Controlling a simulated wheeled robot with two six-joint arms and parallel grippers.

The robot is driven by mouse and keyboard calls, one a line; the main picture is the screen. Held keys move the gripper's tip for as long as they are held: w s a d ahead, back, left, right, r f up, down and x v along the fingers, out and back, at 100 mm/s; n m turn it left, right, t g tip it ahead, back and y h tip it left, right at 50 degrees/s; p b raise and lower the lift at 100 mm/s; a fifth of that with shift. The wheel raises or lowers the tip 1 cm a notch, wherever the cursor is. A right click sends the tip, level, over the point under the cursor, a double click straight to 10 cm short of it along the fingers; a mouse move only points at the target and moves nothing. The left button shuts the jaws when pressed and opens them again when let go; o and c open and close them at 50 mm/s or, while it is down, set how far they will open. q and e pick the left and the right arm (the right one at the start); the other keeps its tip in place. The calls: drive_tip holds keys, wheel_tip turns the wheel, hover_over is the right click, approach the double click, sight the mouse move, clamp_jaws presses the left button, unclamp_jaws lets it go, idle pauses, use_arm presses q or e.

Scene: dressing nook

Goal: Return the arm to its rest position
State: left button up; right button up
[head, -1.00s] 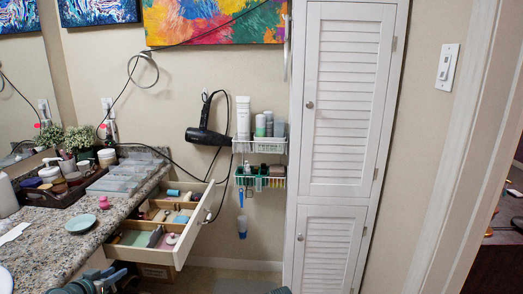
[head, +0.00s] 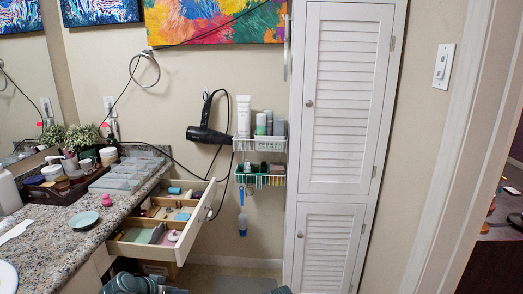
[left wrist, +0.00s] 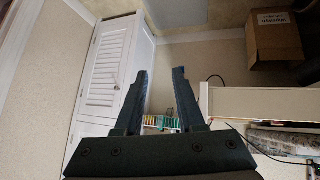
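My left gripper (left wrist: 160,75) shows in the left wrist view with its two dark fingers apart and nothing between them. In the head view, only a dark part of my left arm shows at the bottom edge, below the open drawer (head: 198,222); its fingertips cannot be made out there. My right gripper is not in view. A small dark piece at the bottom middle of the head view may be my right arm.
The drawer stands pulled out under the granite counter (head: 60,243), with small items in its compartments. A hair dryer (head: 207,134) and wire baskets (head: 260,180) hang on the wall. A white louvered cabinet (head: 342,100) stands right. The wrist view shows a cardboard box (left wrist: 274,35).

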use_arm(q)
drive_tip(key=s+d+f+m+g+y, duration=0.1)
drive_tip(key=s+d+f+g+y, duration=0.25)
drive_tip(key=s+d, duration=0.55)
drive_tip(key=s+d+f+g+y, duration=0.25)
drive_tip(key=s+d+g, duration=0.35)
drive_tip(key=d, duration=0.5)
wheel_tip(320, 180, up, 28)
drive_tip(key=s+t+p, duration=0.1)
drive_tip(key=p, duration=2.7)
drive_tip(key=shift+s+a+h, duration=0.15)
drive_tip(key=shift+h, duration=0.15)
